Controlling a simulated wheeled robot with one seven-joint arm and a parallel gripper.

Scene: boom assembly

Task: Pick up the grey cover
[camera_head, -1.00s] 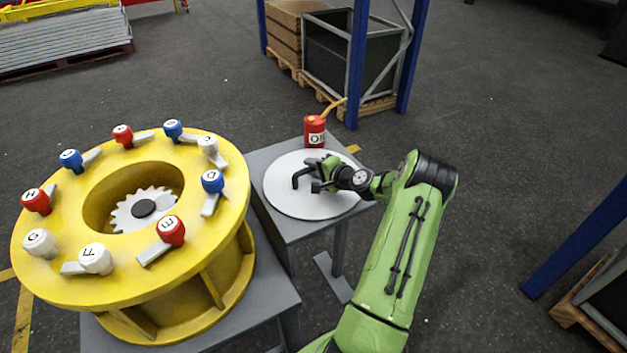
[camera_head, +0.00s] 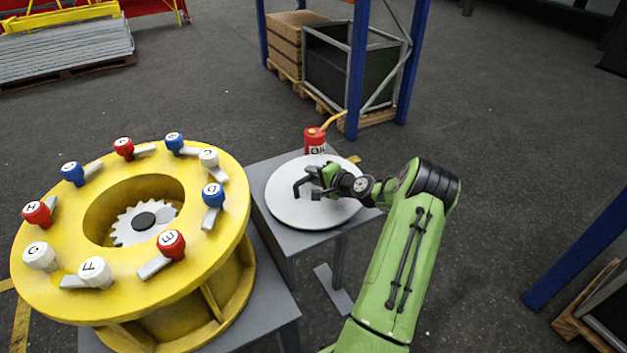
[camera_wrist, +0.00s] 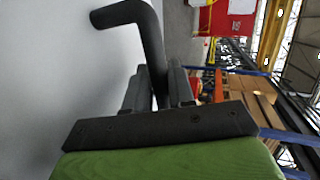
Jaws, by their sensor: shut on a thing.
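The grey cover (camera_head: 290,203) is a flat round disc with a dark bent handle (camera_head: 298,187) on top. In the head view it is over the small grey table (camera_head: 268,164); I cannot tell whether it touches the tabletop. My gripper (camera_head: 315,183) is above the disc, shut on the handle. In the wrist view the black handle (camera_wrist: 146,32) rises between the two fingers of my gripper (camera_wrist: 160,85), and the cover's pale surface (camera_wrist: 50,70) fills the left side.
A red oil can (camera_head: 314,141) with a yellow spout stands behind the cover. The yellow round housing (camera_head: 60,270) with several lettered coloured knobs and a gear inside stands to the left. A blue-posted rack (camera_head: 356,70) stands behind.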

